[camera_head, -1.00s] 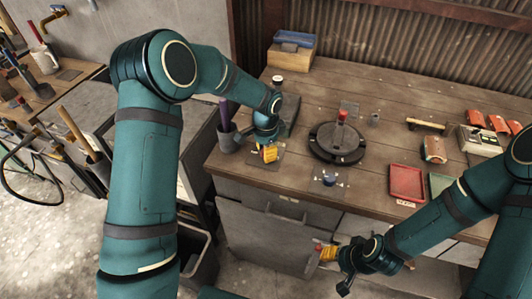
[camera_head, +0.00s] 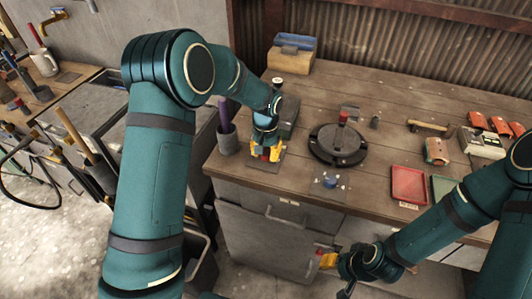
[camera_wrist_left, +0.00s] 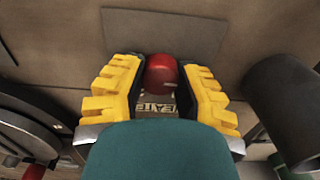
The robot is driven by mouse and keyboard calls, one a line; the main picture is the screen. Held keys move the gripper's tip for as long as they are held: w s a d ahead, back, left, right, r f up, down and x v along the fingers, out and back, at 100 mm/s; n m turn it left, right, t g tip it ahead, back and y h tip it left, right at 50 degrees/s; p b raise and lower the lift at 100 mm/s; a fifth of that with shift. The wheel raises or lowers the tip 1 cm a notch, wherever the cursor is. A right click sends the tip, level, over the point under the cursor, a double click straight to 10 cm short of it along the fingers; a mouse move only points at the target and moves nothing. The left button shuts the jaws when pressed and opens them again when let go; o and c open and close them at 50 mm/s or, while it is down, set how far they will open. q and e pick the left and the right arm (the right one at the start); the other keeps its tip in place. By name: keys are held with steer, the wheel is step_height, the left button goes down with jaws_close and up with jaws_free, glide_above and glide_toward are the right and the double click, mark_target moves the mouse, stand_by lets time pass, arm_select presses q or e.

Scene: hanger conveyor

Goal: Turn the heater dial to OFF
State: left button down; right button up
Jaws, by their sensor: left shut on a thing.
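The heater dial is a red round knob (camera_wrist_left: 161,74), seen from above in the left wrist view, beside a label (camera_wrist_left: 155,104) whose letters read in part "EATE". My left gripper (camera_wrist_left: 160,84) has its yellow fingers on both sides of the knob and is shut on it. In the head view the left gripper (camera_head: 268,153) is at the front left of the workbench, with a bit of red between the fingers. The dial's pointer and OFF mark cannot be made out. My right gripper (camera_head: 328,260) is low in front of the bench's cabinet, away from the dial; its jaw opening is unclear.
A dark cup (camera_head: 228,141) with a purple-handled tool stands close left of the left gripper. A red tray (camera_head: 408,184) lies farther right on the workbench (camera_head: 385,135).

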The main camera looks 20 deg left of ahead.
mark_target(266, 153)
arm_select(q)
steer(key=shift+s+f+n, duration=0.1)
steer(key=shift+n, duration=0.3)
steer(key=c, duration=0.6)
jaws_free()
steer(key=shift+o, duration=0.2)
step_height(266, 153, up, 12)
stand_by(0.4)
